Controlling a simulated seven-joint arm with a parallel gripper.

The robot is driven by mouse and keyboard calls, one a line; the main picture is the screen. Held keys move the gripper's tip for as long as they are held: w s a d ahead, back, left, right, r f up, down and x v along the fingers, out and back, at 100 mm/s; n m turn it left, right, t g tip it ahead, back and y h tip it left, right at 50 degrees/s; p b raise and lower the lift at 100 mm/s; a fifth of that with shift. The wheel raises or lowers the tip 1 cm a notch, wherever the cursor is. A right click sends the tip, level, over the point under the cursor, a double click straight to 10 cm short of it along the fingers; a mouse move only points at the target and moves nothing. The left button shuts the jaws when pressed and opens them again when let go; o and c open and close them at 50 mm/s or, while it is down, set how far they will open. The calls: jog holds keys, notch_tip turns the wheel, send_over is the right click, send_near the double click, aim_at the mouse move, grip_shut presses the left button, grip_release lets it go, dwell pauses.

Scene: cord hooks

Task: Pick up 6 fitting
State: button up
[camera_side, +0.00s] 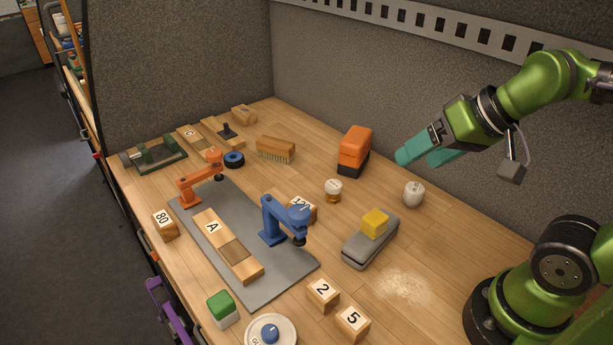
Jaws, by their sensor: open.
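I cannot make out a label 6 on anything. A small white round piece with a dark marking (413,193) stands on the bench below my gripper. Another white-topped piece with an amber base (333,191) stands to its left; the markings on both are too small to read. My gripper (416,161), with teal fingers, is open and empty. It hangs above the bench at the upper right, apart from both pieces.
An orange and black block (354,151) stands left of my gripper. A grey stapler-like tool with a yellow block (371,240) lies nearer. Blocks marked 2 (322,294) and 5 (353,323) sit at the front. A grey mat (285,283) carries blue and orange clamps.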

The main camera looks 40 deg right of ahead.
jog(key=m+g, duration=0.6)
jog(key=m, duration=1.8)
send_over(334, 184)
jog(key=s+d, duration=0.1)
jog(key=s, duration=0.1)
jog(key=s+d+x, duration=0.1)
jog(key=x, duration=0.6)
jog(key=shift+h, duration=0.4)
jog(key=f, duration=0.3)
jog(key=w+f, duration=0.1)
jog(key=f, duration=0.3)
jog(key=w+f, duration=0.1)
jog(key=f, duration=0.2)
jog(key=shift+a+f, duration=0.3)
jog(key=shift+f, duration=0.1)
jog(key=shift+w+a+f, duration=0.1)
jog(key=shift+f, duration=1.25)
jog(key=shift+w+f, duration=0.1)
jog(key=shift+f, duration=1.25)
jog(key=shift+c, duration=0.3)
